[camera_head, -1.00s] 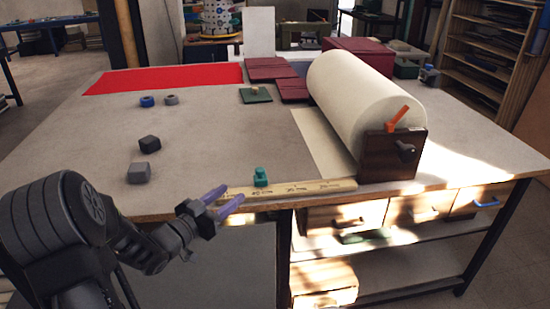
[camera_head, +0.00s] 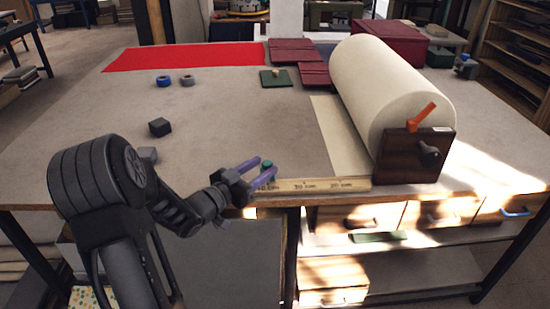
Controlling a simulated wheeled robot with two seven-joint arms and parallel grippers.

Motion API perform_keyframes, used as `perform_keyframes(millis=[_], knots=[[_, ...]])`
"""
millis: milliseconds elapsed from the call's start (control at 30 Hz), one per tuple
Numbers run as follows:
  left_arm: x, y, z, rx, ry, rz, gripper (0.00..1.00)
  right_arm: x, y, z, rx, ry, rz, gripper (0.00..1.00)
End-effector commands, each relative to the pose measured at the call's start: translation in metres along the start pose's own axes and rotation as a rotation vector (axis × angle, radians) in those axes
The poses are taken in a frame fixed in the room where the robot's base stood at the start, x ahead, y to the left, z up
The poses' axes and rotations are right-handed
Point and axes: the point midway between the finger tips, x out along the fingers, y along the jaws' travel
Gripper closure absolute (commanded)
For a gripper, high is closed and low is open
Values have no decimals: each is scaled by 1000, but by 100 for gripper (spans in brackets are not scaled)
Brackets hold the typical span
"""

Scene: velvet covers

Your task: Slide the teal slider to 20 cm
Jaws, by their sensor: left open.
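The teal slider (camera_head: 269,178) sits on the wooden ruler (camera_head: 355,184) along the table's front edge, by the 40 cm mark. The 30 cm and 20 cm marks lie to its right. My left gripper (camera_head: 262,167) has purple fingers and comes in from the left. It is open, with its fingers reaching to the slider and overlapping it in the picture. Part of the slider and the ruler's left end are hidden by the gripper. I cannot tell whether the fingers touch the slider. My right gripper is not in view.
A big cream roll (camera_head: 390,90) in a dark wooden holder (camera_head: 415,153) with an orange lever (camera_head: 421,117) stands beyond the ruler's right end. Dark blocks (camera_head: 160,127) lie left of the gripper. The table's middle is clear.

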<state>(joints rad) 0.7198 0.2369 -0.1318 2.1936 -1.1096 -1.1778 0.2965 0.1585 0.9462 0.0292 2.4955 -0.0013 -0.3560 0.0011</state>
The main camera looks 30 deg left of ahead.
Motion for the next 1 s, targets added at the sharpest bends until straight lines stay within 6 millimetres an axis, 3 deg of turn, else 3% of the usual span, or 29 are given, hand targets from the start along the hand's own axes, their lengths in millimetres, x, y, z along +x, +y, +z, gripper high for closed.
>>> perform_keyframes(millis=[300, 667, 1000], knots=[[47, 1, -1, 1, 0, 3, 53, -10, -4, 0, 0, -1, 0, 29], [56, 1, 0, 0, 1, 1, 53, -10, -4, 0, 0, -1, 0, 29], [56, 1, 0, 0, 0, 1, 79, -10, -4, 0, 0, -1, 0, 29]])
